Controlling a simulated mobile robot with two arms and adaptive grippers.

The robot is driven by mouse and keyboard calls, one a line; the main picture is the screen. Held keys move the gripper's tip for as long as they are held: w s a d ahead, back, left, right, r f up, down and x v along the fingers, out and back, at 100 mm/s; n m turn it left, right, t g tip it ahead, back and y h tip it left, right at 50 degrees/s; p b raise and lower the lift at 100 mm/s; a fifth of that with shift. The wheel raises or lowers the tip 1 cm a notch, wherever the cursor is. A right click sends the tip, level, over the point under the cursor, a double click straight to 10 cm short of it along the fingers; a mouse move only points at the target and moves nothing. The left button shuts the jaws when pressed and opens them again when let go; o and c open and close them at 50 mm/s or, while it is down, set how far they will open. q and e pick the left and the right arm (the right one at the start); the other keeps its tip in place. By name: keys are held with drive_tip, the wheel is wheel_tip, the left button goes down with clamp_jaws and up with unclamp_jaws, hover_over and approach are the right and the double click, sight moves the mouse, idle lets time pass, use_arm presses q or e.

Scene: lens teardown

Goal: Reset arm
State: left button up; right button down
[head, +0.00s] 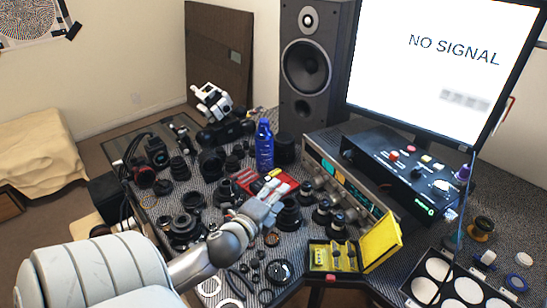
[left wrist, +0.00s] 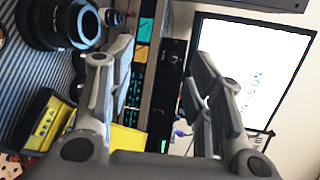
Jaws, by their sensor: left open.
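My left arm (head: 195,262) comes in from the lower left of the head view and reaches over the desk. My left gripper (head: 272,192) is above the middle of the desk, over black lens parts. In the left wrist view its two fingers (left wrist: 160,75) stand apart with nothing held between them. The view between the fingers shows the front of the equipment rack and the monitor. My right gripper is not in view.
Close by are a yellow case (head: 380,240), lens parts (head: 290,215), a red tray (head: 243,180) and a blue bottle (head: 264,146). Behind are a speaker (head: 306,70), an equipment box (head: 395,168) and a monitor (head: 440,60) reading "NO SIGNAL". The desk is crowded; the floor at left is clear.

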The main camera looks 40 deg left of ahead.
use_arm(q)
drive_tip(key=shift+s+d+f+n+g, duration=0.2)
drive_tip(key=shift+s+f+n+g, duration=0.15)
drive_tip(key=shift+f+n, duration=0.25)
